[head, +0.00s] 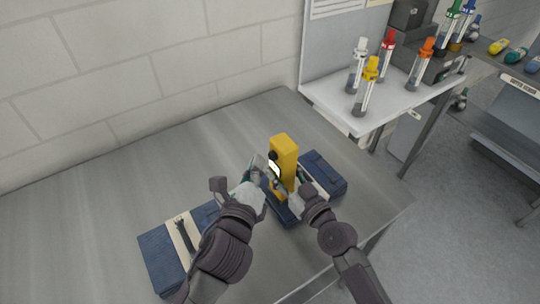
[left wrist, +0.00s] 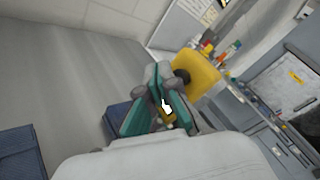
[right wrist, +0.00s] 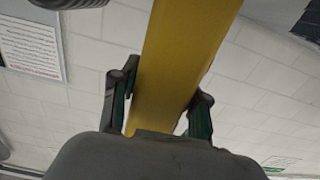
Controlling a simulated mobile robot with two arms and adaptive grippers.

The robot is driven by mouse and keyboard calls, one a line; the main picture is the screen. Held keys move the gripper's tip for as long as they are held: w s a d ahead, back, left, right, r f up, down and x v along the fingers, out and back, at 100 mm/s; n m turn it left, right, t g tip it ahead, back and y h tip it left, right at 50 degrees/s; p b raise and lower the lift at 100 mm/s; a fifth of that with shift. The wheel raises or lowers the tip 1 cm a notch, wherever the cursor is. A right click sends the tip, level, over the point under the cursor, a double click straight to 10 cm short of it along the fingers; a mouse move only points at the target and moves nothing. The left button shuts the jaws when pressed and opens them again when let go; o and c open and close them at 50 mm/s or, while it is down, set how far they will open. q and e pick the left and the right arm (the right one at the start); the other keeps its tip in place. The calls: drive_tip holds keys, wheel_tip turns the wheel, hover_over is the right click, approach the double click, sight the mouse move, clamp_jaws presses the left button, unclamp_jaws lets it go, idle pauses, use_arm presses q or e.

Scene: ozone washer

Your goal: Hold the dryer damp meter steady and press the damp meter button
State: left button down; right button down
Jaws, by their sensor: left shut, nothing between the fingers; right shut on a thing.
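The yellow damp meter (head: 286,160) stands upright over the blue pads on the steel table, with a dark round knob near its top and a pale display below it. My right gripper (head: 292,192) is shut on the meter's lower body; in the right wrist view its fingers (right wrist: 160,105) flank the yellow body (right wrist: 180,60). My left gripper (head: 262,172) is shut and empty, its fingertips close to the meter's front face. The left wrist view shows its closed fingers (left wrist: 163,95) in front of the meter (left wrist: 200,73). Whether they touch it, and the button itself, I cannot tell.
Dark blue folded pads with pale bands lie on the steel table (head: 110,185), one at the left (head: 160,260) and one right of the meter (head: 324,170). A white side table (head: 395,103) holds several capped bottles. The table's left and back are clear.

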use_arm(q)
drive_tip(key=s+a, duration=0.1)
drive_tip(key=a, duration=0.1)
drive_tip(key=s+a, duration=0.2)
idle(0.6)
idle(0.5)
use_arm(e)
drive_tip(key=c, duration=0.5)
unclamp_jaws()
